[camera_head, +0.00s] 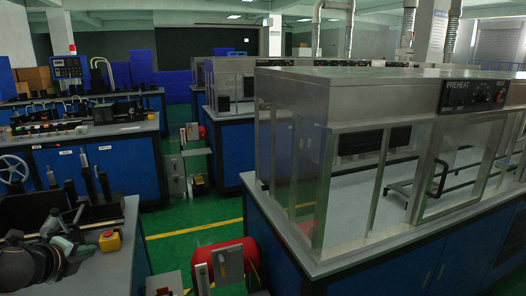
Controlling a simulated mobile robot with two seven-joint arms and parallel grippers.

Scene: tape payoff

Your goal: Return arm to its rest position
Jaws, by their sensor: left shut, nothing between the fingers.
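My left arm comes in at the lower left corner, dark and rounded, over the grey bench top (108,268). My left gripper (62,232) is small and dark against the black fixtures there. It is shut with nothing between its fingers. Its fingertips are hard to tell from the fixtures behind, and I cannot tell how far it is above the bench. My right gripper is not in view.
A yellow box with a red button (109,240) sits right of my left gripper. Black upright fixtures (88,188) stand behind it. A red roll unit (226,260) is at bottom centre. A glass-walled preheat machine (400,150) fills the right. Green floor (190,215) lies between.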

